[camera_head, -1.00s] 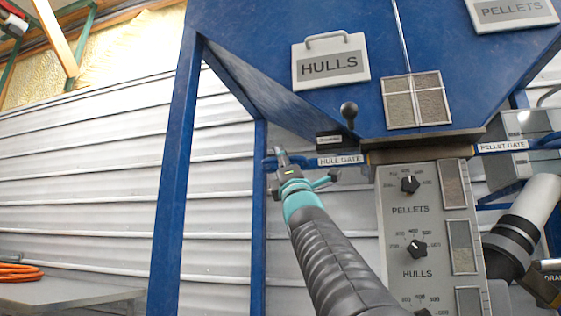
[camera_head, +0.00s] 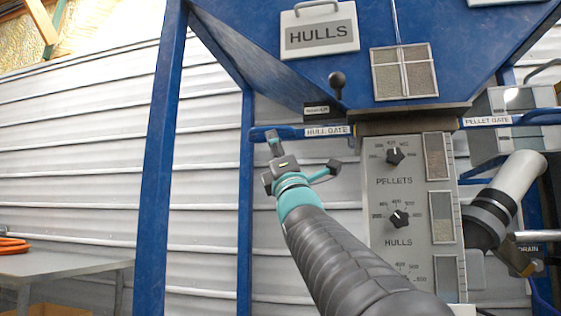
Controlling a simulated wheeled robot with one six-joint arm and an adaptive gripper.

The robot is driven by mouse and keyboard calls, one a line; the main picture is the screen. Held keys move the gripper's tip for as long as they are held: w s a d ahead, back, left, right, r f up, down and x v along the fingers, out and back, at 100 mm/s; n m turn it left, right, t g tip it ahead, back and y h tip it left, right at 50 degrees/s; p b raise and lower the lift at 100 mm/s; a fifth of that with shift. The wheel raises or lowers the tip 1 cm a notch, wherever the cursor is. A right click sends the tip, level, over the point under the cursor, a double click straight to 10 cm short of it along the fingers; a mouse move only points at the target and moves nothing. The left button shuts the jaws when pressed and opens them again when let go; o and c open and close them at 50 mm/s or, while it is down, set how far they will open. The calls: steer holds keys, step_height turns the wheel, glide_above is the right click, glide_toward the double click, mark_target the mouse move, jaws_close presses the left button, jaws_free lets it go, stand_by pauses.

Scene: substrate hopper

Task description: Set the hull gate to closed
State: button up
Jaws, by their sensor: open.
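The hull gate handle (camera_head: 290,133) is a blue bar with a rounded loop at its left end and a white HULL GATE label. It sticks out left from under the blue hopper. My gripper (camera_head: 303,152) is open and empty, just below the handle in the picture. Its left finger tip overlaps the bar near the loop, and its right finger points right, below the label. I cannot tell whether the left finger touches the bar.
A grey panel (camera_head: 411,250) with PELLETS and HULLS dials stands right of my arm. The pellet gate handle (camera_head: 495,120) is at right. A blue post (camera_head: 161,160) stands at left, and a black-knobbed lever (camera_head: 337,84) is above the handle. A grey table (camera_head: 65,266) is at lower left.

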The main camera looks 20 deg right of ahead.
steer(key=shift+v, duration=2.4)
steer(key=w+d+f+m+g+h, duration=0.2)
steer(key=w+f+m+g, duration=0.15)
steer(key=f+m, duration=0.35)
steer(key=w+d+f+m+g+h, duration=0.25)
steer(key=f+m+g, duration=0.2)
steer(key=f, duration=0.35)
step_height(320, 180, down, 16)
steer(key=s+m+g, duration=0.2)
steer(key=m+g, duration=0.3)
steer(key=m, duration=0.2)
steer(key=s+a+f+m+g+y, duration=0.1)
steer(key=s+a+f+m+g, duration=0.15)
steer(key=s+f, duration=0.45)
steer(key=s+a+f+m+g+y, duration=0.2)
steer(key=s+a+f+g, duration=0.15)
steer(key=f, duration=0.65)
steer(key=s+a+f+g, duration=0.1)
steer(key=s+a+f, duration=0.1)
steer(key=s, duration=0.3)
steer(key=s+a+f+g+y, duration=0.1)
steer(key=s+a+f, duration=0.1)
steer(key=s+f, duration=0.2)
steer(key=s+a+f+g+p, duration=0.1)
steer(key=s+a+f, duration=0.2)
steer(key=s, duration=0.5)
steer(key=shift+f+m, duration=0.35)
steer(key=shift+m, duration=0.05)
